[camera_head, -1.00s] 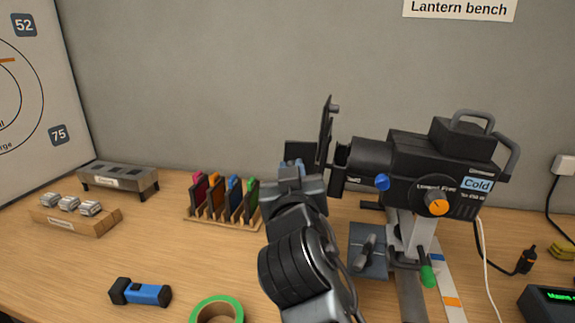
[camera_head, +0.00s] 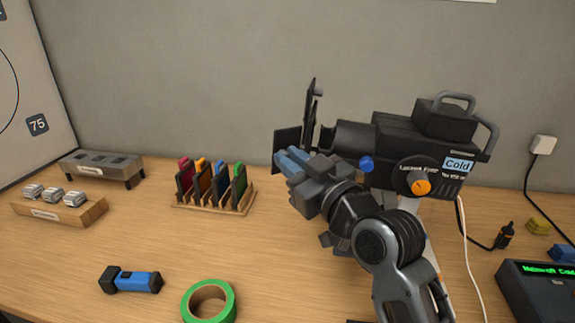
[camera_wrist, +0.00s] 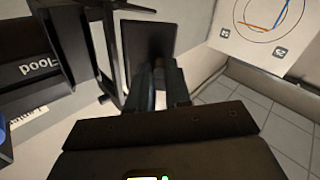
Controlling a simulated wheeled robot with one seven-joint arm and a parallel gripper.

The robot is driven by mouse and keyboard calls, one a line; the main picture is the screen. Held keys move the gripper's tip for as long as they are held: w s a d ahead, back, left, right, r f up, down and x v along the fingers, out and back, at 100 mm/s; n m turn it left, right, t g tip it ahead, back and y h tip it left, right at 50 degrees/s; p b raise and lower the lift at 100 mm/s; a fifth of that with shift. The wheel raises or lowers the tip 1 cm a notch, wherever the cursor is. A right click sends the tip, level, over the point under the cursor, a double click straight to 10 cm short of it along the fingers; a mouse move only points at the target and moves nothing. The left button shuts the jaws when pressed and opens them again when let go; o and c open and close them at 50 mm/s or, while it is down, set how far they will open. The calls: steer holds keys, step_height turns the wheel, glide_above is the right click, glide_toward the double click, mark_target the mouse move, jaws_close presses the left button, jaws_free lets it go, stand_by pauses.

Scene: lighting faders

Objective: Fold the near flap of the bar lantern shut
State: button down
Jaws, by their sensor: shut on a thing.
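The bar lantern (camera_head: 410,160) is a black lamp on the bench with its front facing left. A tall dark flap (camera_head: 311,115) stands upright at its front. Another dark flap plate (camera_head: 285,148) shows just beyond my gripper's blue fingers. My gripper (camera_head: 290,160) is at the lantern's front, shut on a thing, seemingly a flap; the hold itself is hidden. In the wrist view, a dark rectangular flap (camera_wrist: 150,42) stands at the fingertips, beside the lantern's dark frame (camera_wrist: 108,45). I cannot tell clearly which plate is the near flap.
A rack of coloured filters (camera_head: 213,190) stands left of my gripper. Green tape (camera_head: 226,304) and a blue torch (camera_head: 132,281) lie at the front. A control box (camera_head: 540,290) is at the right. The bench between is mostly clear.

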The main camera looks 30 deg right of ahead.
steer(key=n+y+b, duration=0.1)
steer(key=y+b, duration=0.1)
steer(key=d+n+g+y+b, duration=0.1)
steer(key=n+y+b, duration=0.1)
steer(key=b, duration=0.1)
steer(key=s+d+n+g+y+b, duration=0.1)
steer(key=y+b, duration=0.2)
steer(key=shift+f+n, duration=0.25)
steer(key=shift+n, duration=0.15)
steer(key=shift+g+y+b, duration=0.3)
steer(key=c, duration=1.1)
jaws_free()
steer(key=shift+o, duration=0.2)
steer(key=shift+r, duration=0.1)
steer(key=b+v, duration=0.1)
steer(key=v, duration=0.6)
steer(key=shift+s+d+b, duration=0.2)
steer(key=shift+s+b, duration=0.1)
